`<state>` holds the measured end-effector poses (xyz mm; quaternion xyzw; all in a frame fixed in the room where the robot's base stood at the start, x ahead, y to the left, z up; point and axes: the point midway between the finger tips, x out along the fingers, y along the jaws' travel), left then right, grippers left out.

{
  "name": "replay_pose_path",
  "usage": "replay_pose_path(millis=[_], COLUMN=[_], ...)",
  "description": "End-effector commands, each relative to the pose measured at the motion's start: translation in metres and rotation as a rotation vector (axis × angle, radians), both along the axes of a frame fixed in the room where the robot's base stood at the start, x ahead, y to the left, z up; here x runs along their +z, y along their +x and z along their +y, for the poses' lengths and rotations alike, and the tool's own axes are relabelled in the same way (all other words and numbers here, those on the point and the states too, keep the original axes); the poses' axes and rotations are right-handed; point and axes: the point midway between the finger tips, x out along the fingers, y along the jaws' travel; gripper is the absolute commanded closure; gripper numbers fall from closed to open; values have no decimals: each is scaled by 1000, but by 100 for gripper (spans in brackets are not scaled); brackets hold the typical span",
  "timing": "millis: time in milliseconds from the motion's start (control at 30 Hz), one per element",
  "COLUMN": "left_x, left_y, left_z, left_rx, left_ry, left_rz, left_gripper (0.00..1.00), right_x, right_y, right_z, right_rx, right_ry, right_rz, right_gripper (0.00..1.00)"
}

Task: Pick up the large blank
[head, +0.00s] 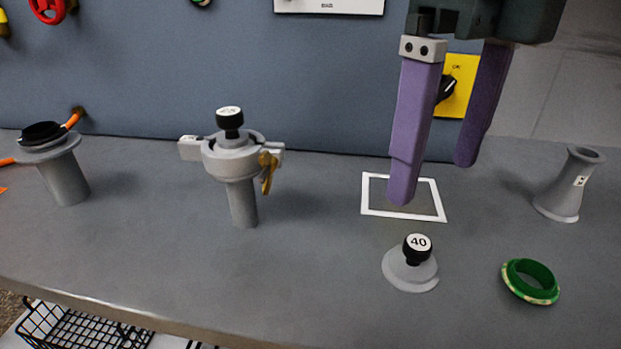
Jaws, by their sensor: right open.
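The large blank (399,272) is a grey disc with a black knob marked 40. It lies flat on the bench, right of centre and in front of a white square outline. My right gripper (434,182) has two purple fingers pointing down, apart and with nothing between them. Its fingertips show behind and above the blank, over the outline, and do not touch the blank. A second black knob (230,119) tops a clamped grey flange on a post; its label is too small to read. My left gripper is not in view.
The clamp (216,159) has a brass wing nut. A green ring (531,281) lies right of the blank, with a grey conical reducer (564,190) behind it. A flanged post (64,175) stands far left. A panel wall rises behind; a black wire basket (75,330) sits below the front edge.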

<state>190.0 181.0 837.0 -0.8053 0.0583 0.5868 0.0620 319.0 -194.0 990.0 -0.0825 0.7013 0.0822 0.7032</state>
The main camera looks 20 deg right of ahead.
Motion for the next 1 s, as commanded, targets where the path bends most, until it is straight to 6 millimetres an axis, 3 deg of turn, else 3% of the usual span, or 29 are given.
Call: replay_pose_path(millis=[133,367,633,933,1000], left_x=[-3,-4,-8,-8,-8], left_y=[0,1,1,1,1], left_z=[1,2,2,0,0], left_rx=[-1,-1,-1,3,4], left_ry=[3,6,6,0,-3], left_rz=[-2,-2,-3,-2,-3], left_gripper=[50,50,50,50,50], right_x=[-24,-47,-87,-93,-93], right_y=[-2,-2,-6,-5,-5], right_z=[-2,-1,0,0,0], right_rx=[-3,0,1,2,2], right_ry=[-7,-5,-3,-2,-2], right_rz=[7,6,7,3,3], right_gripper=[7,7,7,7,13])
